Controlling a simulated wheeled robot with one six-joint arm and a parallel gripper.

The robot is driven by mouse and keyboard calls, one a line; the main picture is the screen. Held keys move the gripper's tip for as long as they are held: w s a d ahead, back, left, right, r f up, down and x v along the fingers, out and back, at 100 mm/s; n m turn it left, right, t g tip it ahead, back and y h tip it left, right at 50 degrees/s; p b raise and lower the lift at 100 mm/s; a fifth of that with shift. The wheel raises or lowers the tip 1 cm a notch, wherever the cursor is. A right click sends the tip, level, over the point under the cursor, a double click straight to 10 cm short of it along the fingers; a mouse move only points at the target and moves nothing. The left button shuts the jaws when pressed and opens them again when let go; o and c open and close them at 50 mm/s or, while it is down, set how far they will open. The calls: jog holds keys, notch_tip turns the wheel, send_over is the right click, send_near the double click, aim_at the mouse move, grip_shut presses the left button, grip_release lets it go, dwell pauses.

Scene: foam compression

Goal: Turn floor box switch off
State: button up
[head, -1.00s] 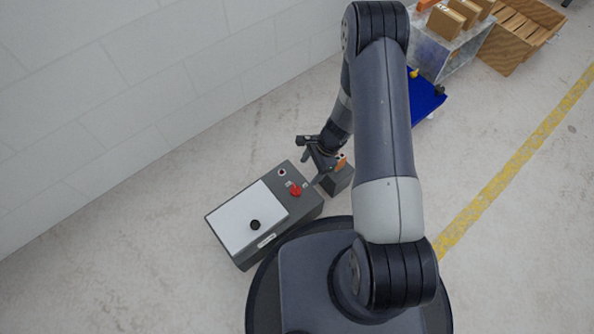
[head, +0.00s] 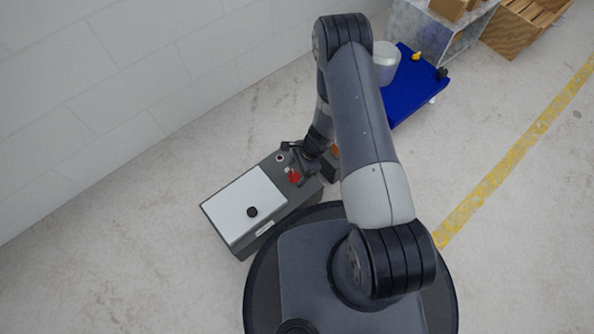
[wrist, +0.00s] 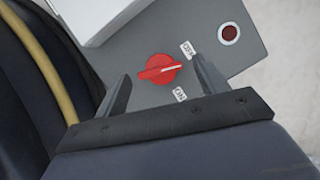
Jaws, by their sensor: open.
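The floor box (head: 262,238) is a dark grey case with a white panel on top, standing on the floor beside my base. Its switch is a red rotary knob (head: 294,176) near the far right end, which also shows in the wrist view (wrist: 158,69). The knob's white line points right in the wrist view, between the "OFF" label (wrist: 188,49) and the "ON" label (wrist: 180,94). My gripper (wrist: 161,68) is open and empty, with one finger on each side of the knob in view. I cannot tell whether either finger touches it.
A round dark red button (wrist: 229,33) sits near the box's corner. A black knob (head: 252,212) is on the white panel. A blue platform (head: 405,92) with a grey cylinder (head: 385,64) stands at the upper right.

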jog(key=c, duration=1)
jog(key=shift+w+a+n+g+h, duration=0.15)
jog(key=shift+n+g, duration=0.2)
jog(key=shift+n, duration=0.6)
jog(key=shift+d+n+g+h, duration=0.15)
jog(key=shift+n+g, duration=0.2)
jog(key=shift+n, duration=0.6)
jog(key=shift+a, duration=0.1)
jog(key=o, duration=1)
jog(key=p+v, duration=0.3)
jog(key=v, duration=0.8)
jog(key=shift+p, duration=0.3)
